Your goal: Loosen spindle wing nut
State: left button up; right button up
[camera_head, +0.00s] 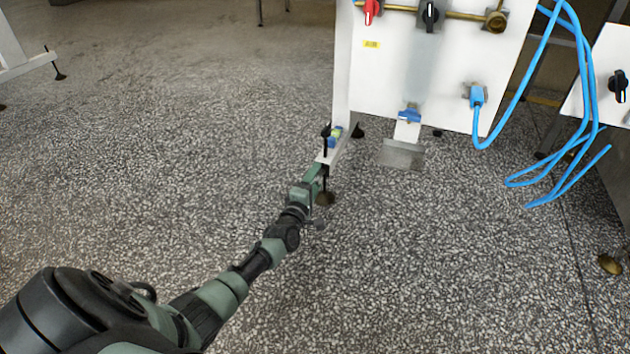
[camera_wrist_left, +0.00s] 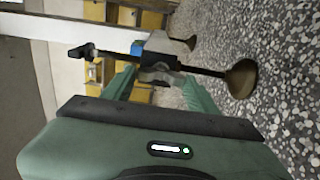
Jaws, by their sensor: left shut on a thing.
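A dark vertical spindle (camera_head: 325,146) with a round brown foot (camera_head: 325,198) stands at the lower left corner of the white cabinet frame. In the left wrist view the spindle (camera_wrist_left: 205,71) lies across the picture, with its foot (camera_wrist_left: 241,78) at the right and a black knob at the left end. My left gripper (camera_head: 321,170) reaches it from the lower left. In the wrist view its green fingers (camera_wrist_left: 157,75) are shut on a grey piece around the spindle, apparently the wing nut (camera_wrist_left: 160,72), mostly covered by the fingers. My right gripper is not in view.
The white cabinet (camera_head: 430,70) carries red and black valve handles and a brass pipe. Blue hoses (camera_head: 575,100) hang at its right. A grey metal plate (camera_head: 402,154) juts out low beside the spindle.

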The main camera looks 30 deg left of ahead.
pick_arm(q)
jog(key=shift+f, duration=0.1)
jog(key=o, duration=1.4)
jog(key=shift+c, duration=0.2)
jog(key=p+v, duration=0.5)
jog(key=v, duration=0.3)
jog(key=shift+a, duration=0.1)
